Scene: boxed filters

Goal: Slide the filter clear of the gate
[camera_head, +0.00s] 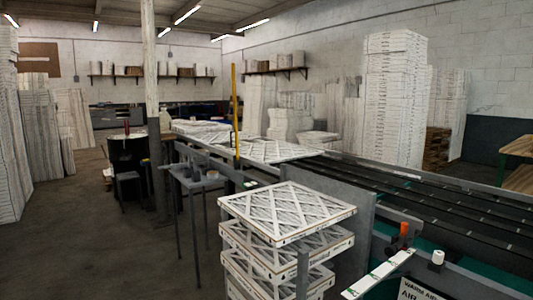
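A white-framed filter (287,212) with a crisscross face lies flat on top of a stack in the front middle. More filters (285,248) sit below it, slightly offset from one another, with gaps between them. A grey upright panel (352,215) stands close behind and to the right of the stack; I cannot tell whether it is the gate or whether the top filter touches it. Another flat filter (272,151) lies farther back at the conveyor's far end. Neither of my grippers shows in this view.
A dark conveyor (430,205) runs along the right. An orange-topped part (403,232) and a white cap (437,258) stand at its near side. A small grey table (196,180) and a yellow post (235,110) stand behind the stack. Open floor (90,235) lies to the left.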

